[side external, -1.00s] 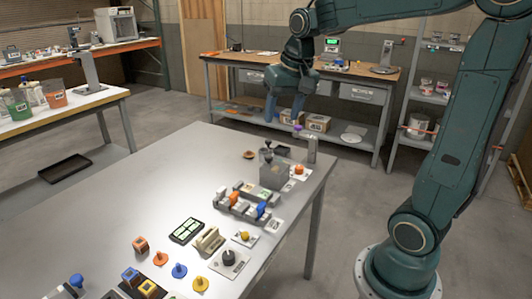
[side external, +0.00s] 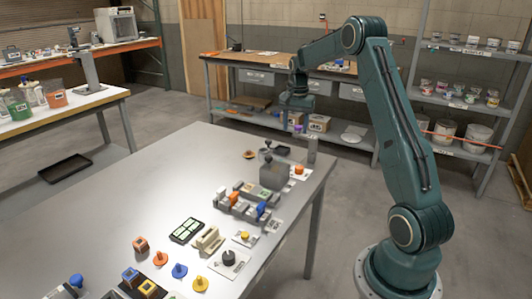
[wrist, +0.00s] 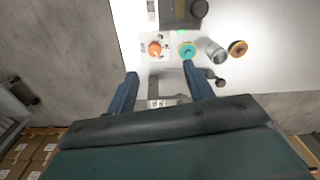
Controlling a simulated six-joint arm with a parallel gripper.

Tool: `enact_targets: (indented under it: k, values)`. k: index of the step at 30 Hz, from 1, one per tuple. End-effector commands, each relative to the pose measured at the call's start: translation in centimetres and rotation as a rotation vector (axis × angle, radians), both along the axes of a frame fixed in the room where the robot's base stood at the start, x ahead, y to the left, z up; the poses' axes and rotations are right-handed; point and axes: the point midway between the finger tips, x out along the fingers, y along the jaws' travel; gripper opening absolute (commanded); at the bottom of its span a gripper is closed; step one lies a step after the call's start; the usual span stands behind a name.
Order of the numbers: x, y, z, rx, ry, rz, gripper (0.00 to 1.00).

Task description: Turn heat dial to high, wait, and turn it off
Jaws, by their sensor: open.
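A black round dial (side external: 229,257) on a white plate sits near the front edge of the grey table in the side view. I cannot read its marking or setting. My gripper (side external: 297,127) hangs past the far end of the table, well away from this dial. In the wrist view my gripper (wrist: 161,71) is open, with two blue fingers apart and nothing held between them. That view shows the table's far end, with an orange knob (wrist: 154,49) on a white plate beyond the fingertips. The black dial on the white plate cannot be made out there.
A grey box (side external: 273,176) and an orange knob (side external: 299,170) stand at the table's far end. The table's left part is clear.

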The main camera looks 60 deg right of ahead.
Motion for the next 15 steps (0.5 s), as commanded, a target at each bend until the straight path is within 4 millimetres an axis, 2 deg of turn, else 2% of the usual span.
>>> enact_targets:
  k: [3,6,15]
  values:
    - [-0.5,-2.3,-2.2,0.017,0.016,-0.067,0.52]
    - [-0.7,-3.4,-3.3,0.024,0.024,-0.102,0.52]
    - [-1.0,-4.1,-4.0,0.029,0.029,-0.124,0.52]
